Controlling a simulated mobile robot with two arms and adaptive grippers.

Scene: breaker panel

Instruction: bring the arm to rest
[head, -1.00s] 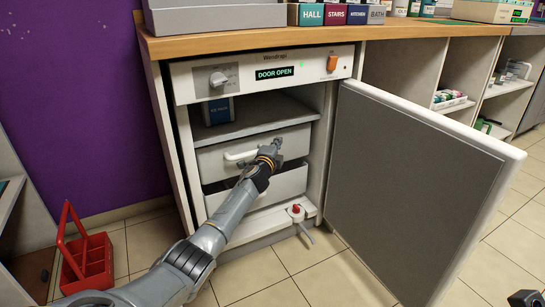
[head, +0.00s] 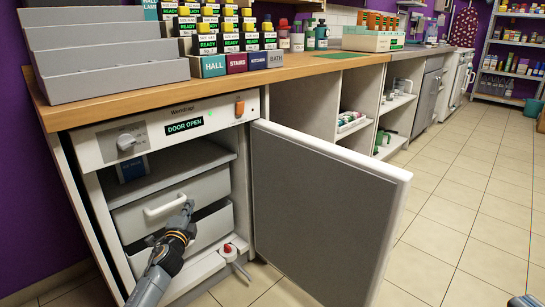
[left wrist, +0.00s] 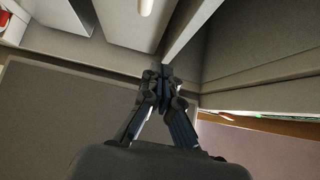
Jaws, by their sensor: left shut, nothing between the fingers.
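My left gripper (head: 187,208) reaches from the lower left to the front of the open Wendropt cabinet. Its fingers are shut and empty. In the head view they overlap the upper white drawer (head: 203,188), just right of its handle (head: 165,205); I cannot tell how close they are. The left wrist view shows the closed fingertips (left wrist: 161,73) near pale cabinet surfaces, with nothing held between them. My right gripper cannot be made out.
The grey cabinet door (head: 318,215) stands wide open on the right. A red-topped white fitting (head: 229,251) sits at the cabinet's lower edge. The wooden counter (head: 235,84) above holds labelled blocks and grey stepped trays (head: 105,50). Tiled floor (head: 455,205) lies free to the right.

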